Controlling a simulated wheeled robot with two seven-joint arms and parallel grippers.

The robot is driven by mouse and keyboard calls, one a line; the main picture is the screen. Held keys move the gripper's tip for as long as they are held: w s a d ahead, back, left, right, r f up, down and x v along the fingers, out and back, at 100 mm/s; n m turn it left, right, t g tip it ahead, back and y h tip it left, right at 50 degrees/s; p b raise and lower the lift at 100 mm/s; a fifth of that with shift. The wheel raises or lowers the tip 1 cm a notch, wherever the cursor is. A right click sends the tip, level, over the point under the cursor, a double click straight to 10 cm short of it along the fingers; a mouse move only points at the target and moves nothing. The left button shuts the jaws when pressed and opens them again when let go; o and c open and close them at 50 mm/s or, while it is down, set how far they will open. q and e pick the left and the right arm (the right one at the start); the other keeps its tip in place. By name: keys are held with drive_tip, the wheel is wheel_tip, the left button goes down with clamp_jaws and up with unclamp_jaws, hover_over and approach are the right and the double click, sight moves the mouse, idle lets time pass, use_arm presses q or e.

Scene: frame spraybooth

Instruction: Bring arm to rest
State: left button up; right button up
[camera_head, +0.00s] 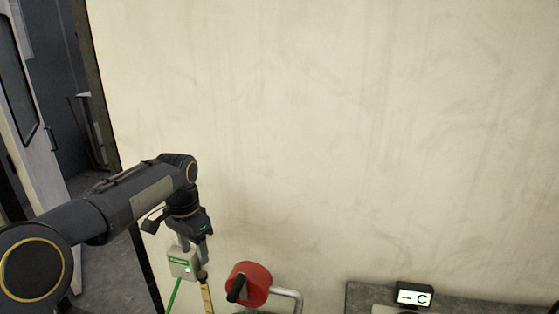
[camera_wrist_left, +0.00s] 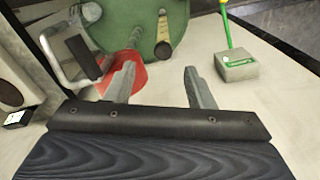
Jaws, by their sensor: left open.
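My left arm comes in from the left in the head view and bends down at the wrist. My left gripper (camera_head: 197,250) points downward beside the wall, its two fingers apart. In the left wrist view the left gripper (camera_wrist_left: 159,76) is open, with nothing between its fingers. A red round part (camera_head: 248,284) with a black handle is just right of the gripper in the head view. It also shows in the left wrist view (camera_wrist_left: 122,82), partly behind a finger. My right gripper is not in view.
A grey box with a green label (camera_head: 182,264) and a green cable (camera_head: 174,298) is close to the left gripper. A green round object (camera_wrist_left: 115,28) shows in the left wrist view. A small display (camera_head: 414,294) is at lower right. A doorway opens at far left.

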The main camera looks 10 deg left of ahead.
use_arm(q)
drive_tip(key=s+r+n+t+h, duration=0.2)
drive_tip(key=s+r+n+t, duration=0.1)
drive_tip(key=s, duration=1.2)
drive_tip(key=s+d+f+n+t, duration=0.1)
drive_tip(key=s+d+f+n, duration=0.1)
drive_tip(key=s, duration=0.4)
drive_tip(key=s+d+f+n+t+h, duration=0.1)
drive_tip(key=s+d+f+n, duration=0.1)
drive_tip(key=s, duration=0.5)
wheel_tip(320, 180, down, 2)
drive_tip(key=shift+s+d+f+n+h, duration=0.2)
drive_tip(key=shift+s+d+n+h, duration=0.1)
drive_tip(key=shift+d, duration=0.25)
drive_tip(key=shift+c, duration=0.3)
idle(2.3)
